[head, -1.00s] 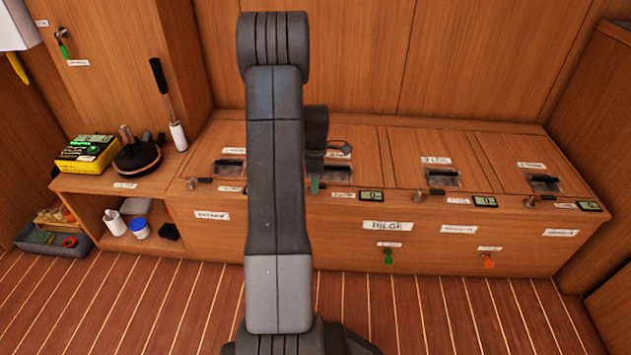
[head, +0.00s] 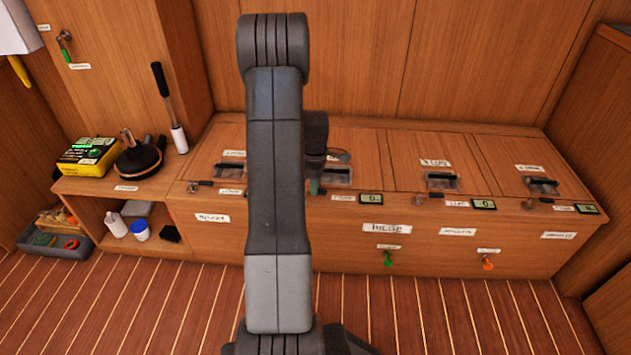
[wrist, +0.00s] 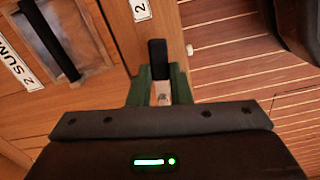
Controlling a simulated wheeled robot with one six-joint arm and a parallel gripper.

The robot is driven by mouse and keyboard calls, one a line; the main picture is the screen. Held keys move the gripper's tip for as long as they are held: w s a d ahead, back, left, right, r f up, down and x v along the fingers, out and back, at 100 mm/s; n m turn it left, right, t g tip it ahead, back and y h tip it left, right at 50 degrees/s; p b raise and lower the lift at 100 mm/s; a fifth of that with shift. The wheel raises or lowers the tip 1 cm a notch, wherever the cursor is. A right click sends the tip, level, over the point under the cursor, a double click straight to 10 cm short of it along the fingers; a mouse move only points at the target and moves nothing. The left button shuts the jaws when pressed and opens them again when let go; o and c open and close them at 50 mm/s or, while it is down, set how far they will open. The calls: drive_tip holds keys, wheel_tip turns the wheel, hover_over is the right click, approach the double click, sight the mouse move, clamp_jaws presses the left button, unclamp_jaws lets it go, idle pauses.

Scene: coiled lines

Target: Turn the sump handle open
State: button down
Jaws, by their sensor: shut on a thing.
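My gripper (wrist: 160,76) has green fingers and is shut on a black handle grip (wrist: 158,50), which sticks out beyond the fingertips in the wrist view. A pale metal part shows between the fingers below the grip. A label reading "2 SUM", cut off at the picture's edge, (wrist: 17,66) lies to the left on the wooden lid. In the head view my gripper (head: 315,187) points down at the front edge of the locker bench, and the held handle is hidden there by the gripper and arm.
The wooden bench (head: 460,218) has other lids with windows, black-gripped handles (head: 420,201) and displays (head: 371,198). Green (head: 388,259) and orange (head: 488,264) handles hang on its front. A shelf with a yellow box (head: 90,156) stands left.

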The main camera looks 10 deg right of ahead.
drive_tip(key=m+p, duration=0.1)
drive_tip(key=s+m+p, duration=0.1)
drive_tip(key=m, duration=0.1)
drive_tip(key=shift+s+a+r+m, duration=0.1)
drive_tip(key=shift+a+r+m, duration=0.05)
drive_tip(key=shift+a+m, duration=0.2)
drive_tip(key=m, duration=0.1)
drive_tip(key=a+m+p, duration=0.1)
drive_tip(key=m, duration=0.1)
drive_tip(key=s+m, duration=0.1)
drive_tip(key=shift+a+m, duration=0.25)
drive_tip(key=m, duration=0.1)
drive_tip(key=a+m+p, duration=0.1)
drive_tip(key=m, duration=0.2)
drive_tip(key=shift+s+a+p, duration=0.1)
drive_tip(key=shift+a+p, duration=0.2)
drive_tip(key=shift+a+m+p, duration=0.15)
drive_tip(key=shift+a+m, duration=0.2)
drive_tip(key=shift+m, duration=0.6)
drive_tip(key=shift+a+m+p, duration=0.15)
drive_tip(key=shift+a+m, duration=0.15)
drive_tip(key=shift+m, duration=0.65)
drive_tip(key=c, duration=1.3)
unclamp_jaws()
